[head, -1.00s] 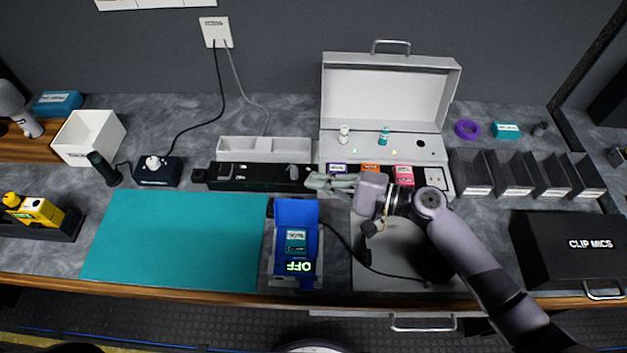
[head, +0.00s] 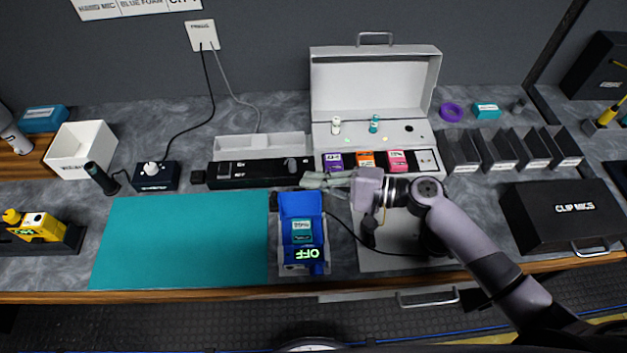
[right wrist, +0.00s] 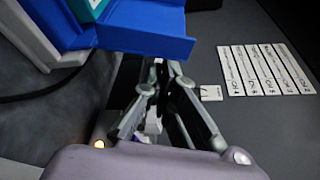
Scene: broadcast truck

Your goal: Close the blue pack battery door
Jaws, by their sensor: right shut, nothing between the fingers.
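The blue pack (head: 304,256) sits in a grey cradle at the bench's front edge, with a lit "OFF" display facing me. A teal battery (head: 302,229) shows in it. Its blue door (head: 299,205) stands open at the pack's far end; the blue panel also shows close up in the right wrist view (right wrist: 145,35). My right gripper (head: 305,180) is shut and empty, just beyond the door's far edge. In the right wrist view its fingertips (right wrist: 165,65) are close to the blue panel; I cannot tell whether they touch. My left gripper is not in view.
A teal mat (head: 180,240) lies left of the pack. A black receiver unit (head: 258,173) is behind it. An open grey case (head: 375,85) holds purple, orange and pink packs. A dark cable runs right of the blue pack. A black CLIP MICS case (head: 565,215) stands at right.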

